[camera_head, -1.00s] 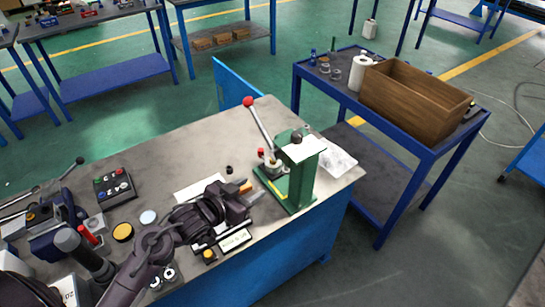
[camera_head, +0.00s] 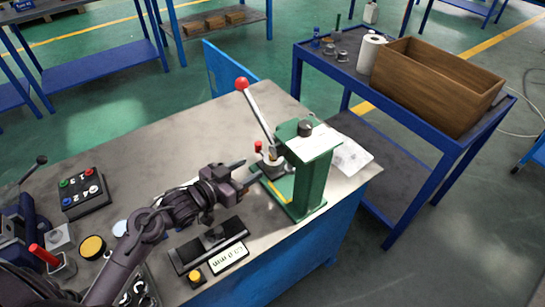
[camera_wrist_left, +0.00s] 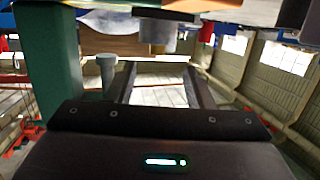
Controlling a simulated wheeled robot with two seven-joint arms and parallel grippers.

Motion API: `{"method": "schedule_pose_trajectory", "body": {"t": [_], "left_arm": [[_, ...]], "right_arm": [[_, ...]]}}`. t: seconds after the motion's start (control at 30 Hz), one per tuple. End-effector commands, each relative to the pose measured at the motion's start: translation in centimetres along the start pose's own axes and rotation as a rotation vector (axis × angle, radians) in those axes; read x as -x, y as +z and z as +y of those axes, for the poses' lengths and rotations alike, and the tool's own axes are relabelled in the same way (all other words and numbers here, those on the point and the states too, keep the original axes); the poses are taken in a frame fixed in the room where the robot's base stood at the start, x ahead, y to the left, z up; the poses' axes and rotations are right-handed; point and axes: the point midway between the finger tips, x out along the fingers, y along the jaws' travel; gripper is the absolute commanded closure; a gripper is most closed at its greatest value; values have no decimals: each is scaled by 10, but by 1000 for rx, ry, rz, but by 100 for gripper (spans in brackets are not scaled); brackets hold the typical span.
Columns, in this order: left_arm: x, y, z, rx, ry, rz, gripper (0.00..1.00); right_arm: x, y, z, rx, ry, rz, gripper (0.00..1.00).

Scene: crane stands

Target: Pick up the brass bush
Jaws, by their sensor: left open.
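My left gripper (camera_head: 250,172) is open, its two fingers pointing right at the base of the green lever press (camera_head: 305,165) on the bench. In the left wrist view the open fingers (camera_wrist_left: 156,72) have a clear gap with nothing held. Beyond the gap is a grey cylindrical part (camera_wrist_left: 157,30) with a narrower end. A green post stands at the left of that view. I cannot make out the brass bush for certain. A small tan and grey part (camera_head: 270,160) shows at the press beneath the lever, close past the fingertips, partly hidden. My right gripper is out of view.
The press lever with its red knob (camera_head: 242,84) rises above the fingers. A button box (camera_head: 82,195) stands left. The bench's back middle is clear. A blue cart holds a wooden crate (camera_head: 430,85).

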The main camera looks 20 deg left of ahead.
Motion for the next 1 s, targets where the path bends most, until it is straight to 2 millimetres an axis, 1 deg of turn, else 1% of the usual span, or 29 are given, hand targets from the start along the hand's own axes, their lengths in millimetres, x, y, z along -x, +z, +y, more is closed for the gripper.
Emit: {"method": "schedule_pose_trajectory", "body": {"t": [0.1,0.27,0.47,0.53,0.6,0.7,0.87,0.9,1.0], "left_arm": [[-11,-1,0,0,0,3,53],[-29,-3,1,1,1,3,53],[-58,-11,3,2,1,3,53],[-68,-8,3,1,0,1,53],[-74,-8,3,0,-1,1,53],[-77,-7,3,1,-1,0,53],[-77,-7,3,0,-1,0,53],[-77,-7,3,0,-1,0,55],[-76,-7,3,0,0,0,69]], "right_arm": [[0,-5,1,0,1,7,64],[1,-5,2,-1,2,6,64],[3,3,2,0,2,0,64],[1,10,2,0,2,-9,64],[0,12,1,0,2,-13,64],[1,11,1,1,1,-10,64],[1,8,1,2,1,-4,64],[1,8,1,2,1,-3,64],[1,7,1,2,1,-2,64]]}}
